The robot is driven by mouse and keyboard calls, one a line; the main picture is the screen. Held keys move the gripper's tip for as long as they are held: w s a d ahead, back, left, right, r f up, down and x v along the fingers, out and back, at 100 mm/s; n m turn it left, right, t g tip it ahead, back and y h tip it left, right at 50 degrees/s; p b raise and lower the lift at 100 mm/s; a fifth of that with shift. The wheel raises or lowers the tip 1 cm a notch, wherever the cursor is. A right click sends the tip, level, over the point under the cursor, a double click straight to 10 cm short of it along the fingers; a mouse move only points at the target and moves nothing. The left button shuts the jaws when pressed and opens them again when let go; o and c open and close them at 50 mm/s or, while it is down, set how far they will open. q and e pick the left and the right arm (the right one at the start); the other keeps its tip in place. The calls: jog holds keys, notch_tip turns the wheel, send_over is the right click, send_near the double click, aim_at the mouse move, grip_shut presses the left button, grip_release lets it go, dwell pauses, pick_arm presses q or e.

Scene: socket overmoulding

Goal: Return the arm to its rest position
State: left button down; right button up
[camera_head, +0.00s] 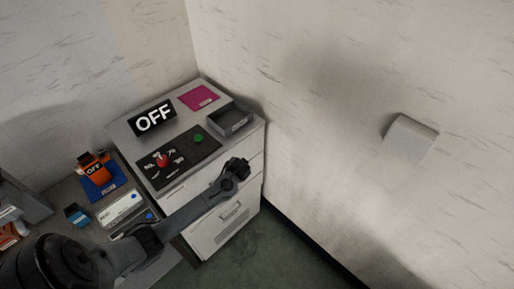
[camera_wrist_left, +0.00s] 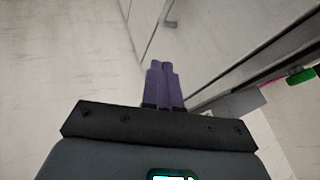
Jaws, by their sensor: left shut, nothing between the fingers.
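My left arm reaches in from the lower left in the head view. Its gripper (camera_head: 240,166) is in front of the grey drawer cabinet (camera_head: 236,212), near the front right edge of the cabinet top. I cannot tell its exact gap from the cabinet. In the left wrist view the two purple fingers of this gripper (camera_wrist_left: 164,84) are together, with nothing between them. The pale wall and the cabinet's side or front show beyond them. My right gripper is in neither view.
On the cabinet top are an OFF sign (camera_head: 153,118), a magenta mat (camera_head: 198,97), a grey tray (camera_head: 246,121) and a black panel with a red knob (camera_head: 162,160) and green button (camera_head: 198,139). A lower table left holds a blue mat (camera_head: 113,187). Floor right of the cabinet is clear.

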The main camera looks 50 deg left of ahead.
pick_arm(q)
jog(key=s+d+f+g+h+p, duration=0.1)
jog(key=s+d+f+p, duration=0.35)
jog(key=s, duration=0.45)
jog(key=s+d+r+m+h+p, duration=0.25)
jog(key=s+d, duration=0.45)
jog(key=d, duration=0.4)
jog(key=s+d+r+h+p, duration=0.1)
jog(key=s+d+r, duration=0.1)
jog(key=d+r, duration=0.2)
jog(key=s+d+r+m+p, duration=0.1)
jog(key=s+d+r, duration=0.2)
jog(key=r, duration=0.7)
jog(key=s+d+r+h+p, duration=0.1)
jog(key=s+d+r, duration=0.1)
jog(key=d+r, duration=0.5)
jog(key=shift+s+r+h, duration=0.35)
jog(key=shift+r, duration=0.1)
